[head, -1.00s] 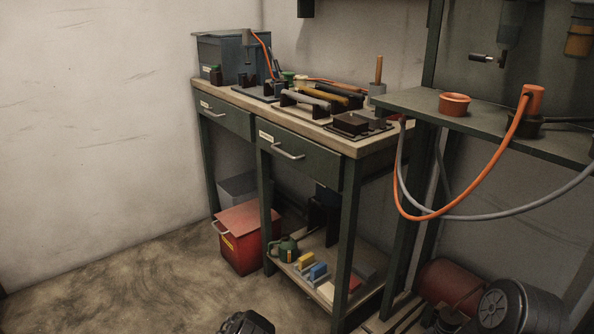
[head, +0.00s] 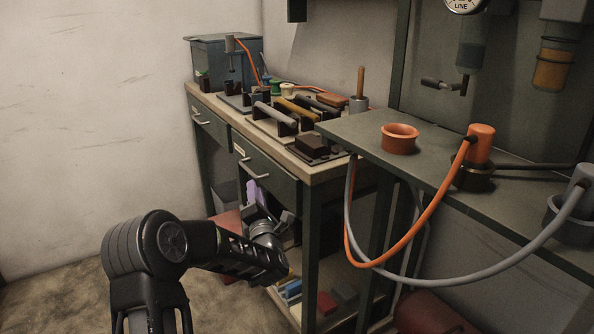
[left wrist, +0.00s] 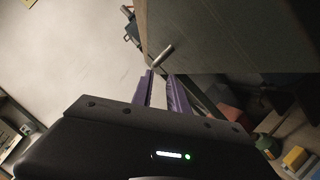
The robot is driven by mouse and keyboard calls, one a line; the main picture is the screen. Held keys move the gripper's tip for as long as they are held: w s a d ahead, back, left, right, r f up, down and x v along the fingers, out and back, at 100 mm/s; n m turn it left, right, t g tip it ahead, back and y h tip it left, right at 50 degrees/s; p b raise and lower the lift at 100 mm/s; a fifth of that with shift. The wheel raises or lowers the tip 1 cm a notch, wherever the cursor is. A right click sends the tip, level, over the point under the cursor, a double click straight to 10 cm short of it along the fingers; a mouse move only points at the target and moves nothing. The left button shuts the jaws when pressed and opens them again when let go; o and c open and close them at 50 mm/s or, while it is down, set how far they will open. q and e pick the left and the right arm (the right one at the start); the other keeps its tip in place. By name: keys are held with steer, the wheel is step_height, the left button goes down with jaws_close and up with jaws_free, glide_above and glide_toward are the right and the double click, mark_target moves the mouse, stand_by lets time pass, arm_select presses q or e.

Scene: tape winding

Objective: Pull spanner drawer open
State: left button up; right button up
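The workbench has two dark green drawers with bar handles: a left one (head: 208,125) and a right one (head: 268,178). Both look closed. Their labels are too small to read, so I cannot tell which is the spanner drawer. My left gripper (head: 258,192) is just below the right drawer's handle (head: 250,171). In the left wrist view its two purple fingers (left wrist: 161,78) are apart with nothing gripped. A bar handle (left wrist: 162,57) on a drawer front (left wrist: 225,35) lies just beyond the fingertips; contact is not clear. My right gripper is out of view.
Tools and holders crowd the bench top (head: 320,172). A shelf (head: 350,138) at right carries an orange cup (head: 399,138) and hanging hoses (head: 400,255). A red box (head: 226,222) sits under the bench, partly behind my left arm. Floor at the left is free.

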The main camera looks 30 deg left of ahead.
mark_target(250, 170)
arm_select(q)
steer(key=shift+s+a+r, duration=0.1)
steer(key=shift+s+r, duration=0.1)
steer(key=shift+r, duration=0.25)
steer(key=shift+w, duration=0.1)
steer(key=b+x, duration=0.1)
steer(key=x, duration=0.6)
steer(key=shift+w+a, duration=0.2)
steer(key=shift+a, duration=0.1)
steer(key=shift+r, duration=0.1)
steer(key=shift+c, duration=0.6)
jaws_close()
stand_by(0.4)
